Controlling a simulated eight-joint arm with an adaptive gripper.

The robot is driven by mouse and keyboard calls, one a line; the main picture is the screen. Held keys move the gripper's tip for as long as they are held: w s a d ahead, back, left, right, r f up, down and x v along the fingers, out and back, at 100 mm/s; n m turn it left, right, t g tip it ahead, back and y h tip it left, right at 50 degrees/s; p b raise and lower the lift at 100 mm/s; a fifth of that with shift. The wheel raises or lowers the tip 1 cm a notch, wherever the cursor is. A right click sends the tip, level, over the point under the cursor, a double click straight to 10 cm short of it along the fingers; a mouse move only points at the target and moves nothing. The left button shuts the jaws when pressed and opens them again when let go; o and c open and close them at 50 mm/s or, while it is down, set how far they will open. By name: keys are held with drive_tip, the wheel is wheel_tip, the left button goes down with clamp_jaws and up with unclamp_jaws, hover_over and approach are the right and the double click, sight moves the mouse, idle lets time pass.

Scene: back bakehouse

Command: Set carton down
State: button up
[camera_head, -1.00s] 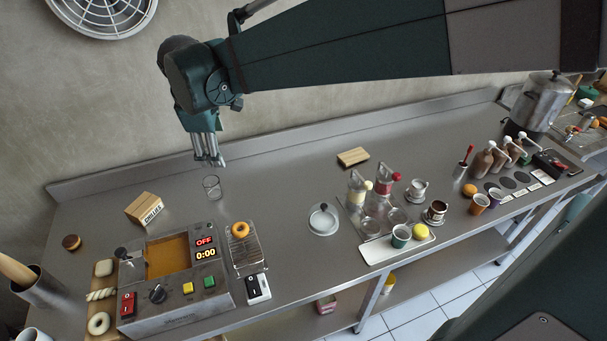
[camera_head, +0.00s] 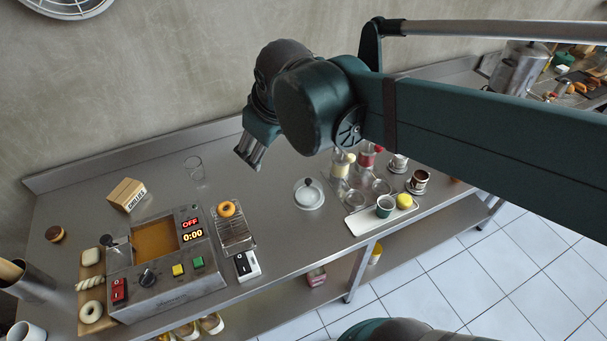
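A small tan box with dark printing on its front (camera_head: 127,195), the likeliest carton, stands on the steel counter (camera_head: 285,245) at the left, behind the fryer. My gripper (camera_head: 247,160) points down above the counter, right of the empty glass (camera_head: 195,167) and well apart from the box. No carton shows between its fingers. The fingers look close together, but their gap is too small to judge. My arm hides the back and right part of the counter.
The fryer (camera_head: 165,285) stands at front left, with a ring doughnut (camera_head: 227,209) on the rack beside it. A lidded white dish (camera_head: 309,194) and a white tray (camera_head: 365,222) with cups lie farther right. A reddish box (camera_head: 316,277) is on the lower shelf.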

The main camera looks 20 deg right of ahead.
drive_tip(key=s+d+f+m, duration=0.2)
drive_tip(key=s, duration=0.3)
drive_tip(key=s+d+f+m+t, duration=0.1)
drive_tip(key=s+d+f+m, duration=0.1)
drive_tip(key=s, duration=0.3)
drive_tip(key=shift+d+f+m, duration=0.2)
drive_tip(key=shift+d+m, duration=0.4)
drive_tip(key=shift+m, duration=0.2)
drive_tip(key=shift+f, duration=0.15)
